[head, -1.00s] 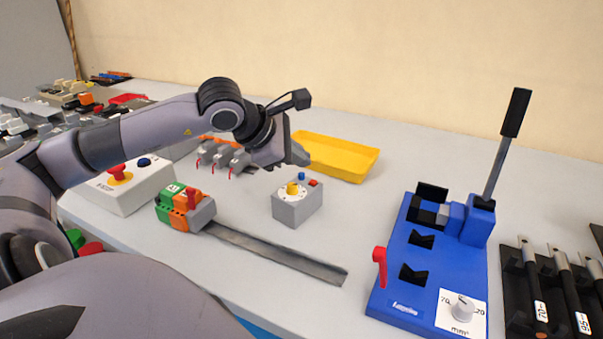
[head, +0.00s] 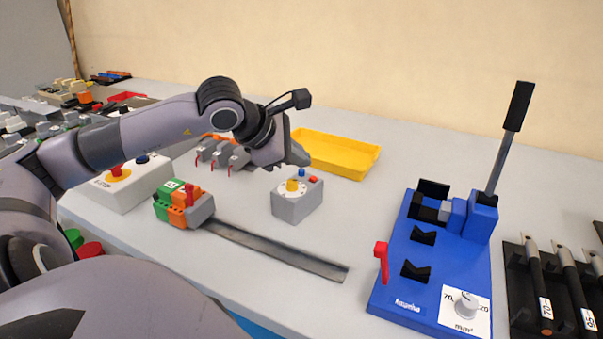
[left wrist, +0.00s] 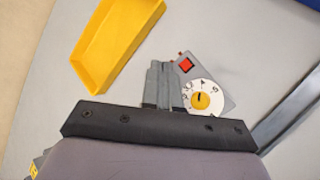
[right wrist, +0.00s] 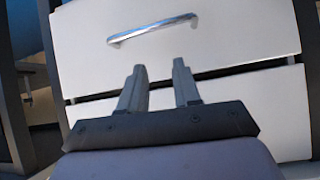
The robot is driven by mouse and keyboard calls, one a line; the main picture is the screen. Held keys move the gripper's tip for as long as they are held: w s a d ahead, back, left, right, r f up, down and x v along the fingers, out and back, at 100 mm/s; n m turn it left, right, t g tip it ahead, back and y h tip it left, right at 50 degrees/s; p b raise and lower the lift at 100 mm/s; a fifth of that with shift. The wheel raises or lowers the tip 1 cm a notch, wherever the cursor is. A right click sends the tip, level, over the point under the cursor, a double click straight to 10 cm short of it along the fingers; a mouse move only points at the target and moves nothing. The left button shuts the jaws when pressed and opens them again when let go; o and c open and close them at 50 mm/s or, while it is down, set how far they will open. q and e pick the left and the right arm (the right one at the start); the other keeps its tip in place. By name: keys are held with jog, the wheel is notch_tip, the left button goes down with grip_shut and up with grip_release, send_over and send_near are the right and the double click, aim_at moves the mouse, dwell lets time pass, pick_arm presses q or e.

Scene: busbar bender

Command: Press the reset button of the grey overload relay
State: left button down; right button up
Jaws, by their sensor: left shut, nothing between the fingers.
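The grey overload relay (head: 297,205) stands on the table, with a yellow dial on a white scale, a blue button (head: 302,173) and a red button (head: 313,180) on top. My left gripper (head: 299,158) is shut and empty, just above and behind the blue button; contact cannot be told. In the left wrist view the shut fingers (left wrist: 161,68) lie beside the relay's dial (left wrist: 201,99) and red button (left wrist: 187,65); the blue button is hidden there. My right gripper (right wrist: 160,66) is open and empty, in front of white drawers.
A yellow tray (head: 350,161) lies behind the relay. Green and orange terminal blocks (head: 181,205) sit on a metal rail (head: 275,248) in front. A box with a red stop button (head: 120,190) is at left, the blue bender (head: 400,280) at right.

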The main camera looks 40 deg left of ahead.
aim_at(298, 178)
pick_arm(q)
jog(key=shift+f+b, duration=0.4)
jog(key=shift+b, duration=0.1)
dwell(0.8)
jog(key=shift+r, duration=0.1)
jog(key=shift+r+p, duration=0.55)
jog(key=shift+r, duration=0.2)
jog(key=shift+r+p, duration=2)
jog(key=shift+r, duration=0.45)
